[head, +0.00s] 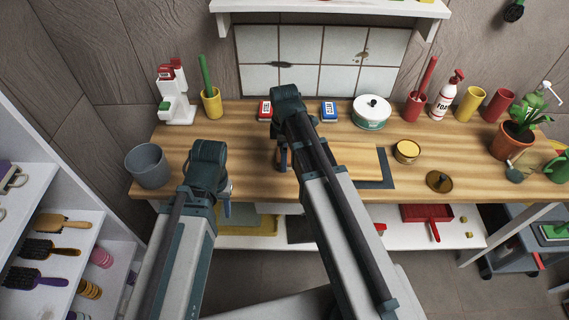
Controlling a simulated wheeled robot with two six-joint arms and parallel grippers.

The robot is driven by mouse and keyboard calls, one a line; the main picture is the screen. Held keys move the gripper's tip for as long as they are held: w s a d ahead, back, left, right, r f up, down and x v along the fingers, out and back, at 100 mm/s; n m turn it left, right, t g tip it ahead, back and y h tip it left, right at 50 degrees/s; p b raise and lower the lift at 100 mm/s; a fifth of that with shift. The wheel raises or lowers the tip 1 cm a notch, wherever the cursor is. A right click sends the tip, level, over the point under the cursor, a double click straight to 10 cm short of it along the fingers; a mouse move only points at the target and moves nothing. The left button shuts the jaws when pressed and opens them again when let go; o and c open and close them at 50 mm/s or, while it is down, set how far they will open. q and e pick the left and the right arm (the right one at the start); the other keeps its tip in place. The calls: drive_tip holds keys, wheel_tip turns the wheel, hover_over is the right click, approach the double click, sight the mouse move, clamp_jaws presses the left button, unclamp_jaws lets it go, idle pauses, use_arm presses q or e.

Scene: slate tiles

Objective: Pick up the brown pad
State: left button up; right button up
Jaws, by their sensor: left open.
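A small orange-brown piece (282,156) shows on the wooden bench beside my right arm; it looks like the brown pad, but my arm hides much of it. My left gripper (227,204) is open and mostly hidden behind its own arm, near the bench's front edge and left of the brown piece. My right arm reaches up across the middle of the bench. A bluish part of its hand end (283,165) shows by the brown piece; its fingers are hidden, and I cannot tell whether they touch anything.
The wooden bench (455,150) carries a grey bucket (148,166) at left, and a tan board (362,160) on a dark mat (388,180). Bottles and cups line the back.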

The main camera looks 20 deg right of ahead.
drive_tip(key=shift+f, duration=0.4)
use_arm(q)
drive_tip(key=shift+f, duration=0.3)
use_arm(e)
drive_tip(key=shift+r, duration=0.1)
